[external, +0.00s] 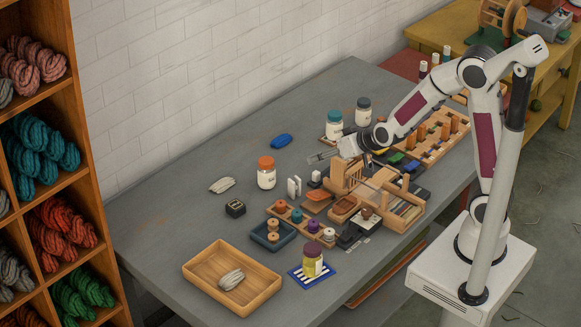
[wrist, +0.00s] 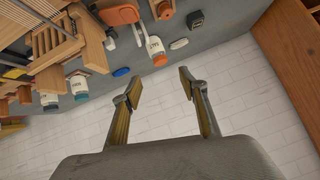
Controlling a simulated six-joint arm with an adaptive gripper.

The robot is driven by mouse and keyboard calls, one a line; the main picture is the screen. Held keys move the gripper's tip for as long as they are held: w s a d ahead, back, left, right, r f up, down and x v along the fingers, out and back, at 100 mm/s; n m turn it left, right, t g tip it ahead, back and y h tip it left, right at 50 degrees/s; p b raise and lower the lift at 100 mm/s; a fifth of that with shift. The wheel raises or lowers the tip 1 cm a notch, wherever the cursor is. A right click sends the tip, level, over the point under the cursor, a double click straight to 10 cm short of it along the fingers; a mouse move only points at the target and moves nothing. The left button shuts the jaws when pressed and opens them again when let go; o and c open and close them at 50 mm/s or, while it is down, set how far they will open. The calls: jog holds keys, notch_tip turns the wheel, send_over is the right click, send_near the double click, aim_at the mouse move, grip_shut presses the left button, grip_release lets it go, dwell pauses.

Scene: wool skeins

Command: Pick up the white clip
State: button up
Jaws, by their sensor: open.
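A small white upright piece with a slot (external: 293,187), which looks like the white clip, stands on the grey table just right of the orange-lidded jar. In the wrist view a white piece beside that jar (wrist: 138,35) appears to be the same one. A smaller white-and-dark piece (external: 316,179) stands to its right, so I cannot be certain which is the clip. My gripper (external: 317,157) is above the table, behind and right of the white piece and apart from it. In the wrist view its two fingers (wrist: 160,88) are spread with nothing between them.
The orange-lidded jar (external: 266,174) stands close left of the white piece. A wooden loom (external: 372,192) and spool trays crowd the right and front. A blue oval item (external: 281,141) lies behind. A pale skein (external: 222,185) lies left. The table's back left is clear.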

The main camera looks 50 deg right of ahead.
jog(key=w+f+t+h, duration=0.1)
jog(key=w+f, duration=0.3)
jog(key=f, duration=0.2)
jog(key=t+h, duration=0.2)
send_near(295, 182)
jog(key=w, duration=0.1)
jog(key=w+d+f, duration=0.1)
jog(key=shift+w+m, duration=0.3)
jog(key=shift+w, duration=0.05)
jog(key=shift+d+f+h, duration=0.2)
jog(key=shift+f+h, duration=0.1)
jog(key=shift+f, duration=0.3)
jog(key=shift+x, duration=1.25)
jog(key=shift+w, duration=0.15)
jog(key=shift+a+x, duration=0.1)
jog(key=shift+x, duration=1.15)
jog(key=shift+a+x, duration=0.15)
jog(key=shift+x, duration=1.1)
